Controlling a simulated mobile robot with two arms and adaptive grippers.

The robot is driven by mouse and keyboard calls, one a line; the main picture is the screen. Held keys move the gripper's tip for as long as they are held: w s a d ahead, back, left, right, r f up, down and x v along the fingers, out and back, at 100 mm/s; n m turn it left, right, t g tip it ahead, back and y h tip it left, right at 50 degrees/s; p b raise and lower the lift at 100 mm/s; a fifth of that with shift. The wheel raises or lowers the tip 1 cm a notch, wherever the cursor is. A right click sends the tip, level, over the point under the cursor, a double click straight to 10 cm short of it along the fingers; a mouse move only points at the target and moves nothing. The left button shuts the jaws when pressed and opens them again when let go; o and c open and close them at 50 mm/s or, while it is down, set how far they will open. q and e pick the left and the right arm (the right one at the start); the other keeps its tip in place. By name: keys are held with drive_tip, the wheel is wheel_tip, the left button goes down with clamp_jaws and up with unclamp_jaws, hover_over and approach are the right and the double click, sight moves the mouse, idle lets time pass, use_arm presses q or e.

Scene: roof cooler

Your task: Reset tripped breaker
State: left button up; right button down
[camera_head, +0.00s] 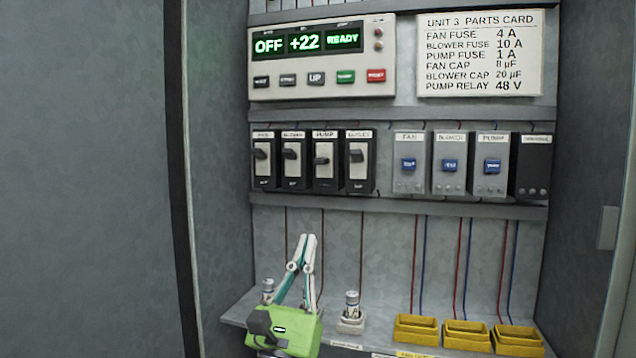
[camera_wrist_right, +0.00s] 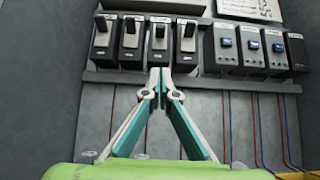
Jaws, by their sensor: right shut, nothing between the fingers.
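A row of black breakers with white plates and dark levers hangs on the panel; the same row shows in the right wrist view. The pump breaker (camera_head: 325,162) is third from the left, and its lever sits lower than those on the blower breaker (camera_head: 292,161) and outlet breaker (camera_head: 358,163). The leftmost breaker (camera_head: 263,161) has its lever raised. My right gripper (camera_head: 308,238) is shut and empty, pointing up below the row. In the right wrist view its fingertips (camera_wrist_right: 160,71) overlap the lower edge of the pump breaker (camera_wrist_right: 160,50); contact cannot be told. My left gripper is out of view.
Grey modules with blue fronts (camera_head: 450,163) stand right of the breakers. Above are a display panel (camera_head: 322,60) reading OFF, +22, READY and a parts card (camera_head: 480,52). Yellow bins (camera_head: 416,330) and a small cylindrical part (camera_head: 351,305) stand on the shelf below. Wires run down the back wall.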

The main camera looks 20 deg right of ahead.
drive_tip(key=p, duration=0.8)
approach(322, 161)
drive_tip(key=w+d, duration=0.1)
drive_tip(key=w, duration=0.1)
drive_tip(key=w+d+r, duration=0.2)
drive_tip(key=w, duration=0.1)
drive_tip(key=shift+w+r, duration=0.25)
drive_tip(key=shift+w, duration=0.05)
drive_tip(key=shift+s+r, duration=0.1)
drive_tip(key=shift+r, duration=0.35)
drive_tip(key=shift+f, duration=0.1)
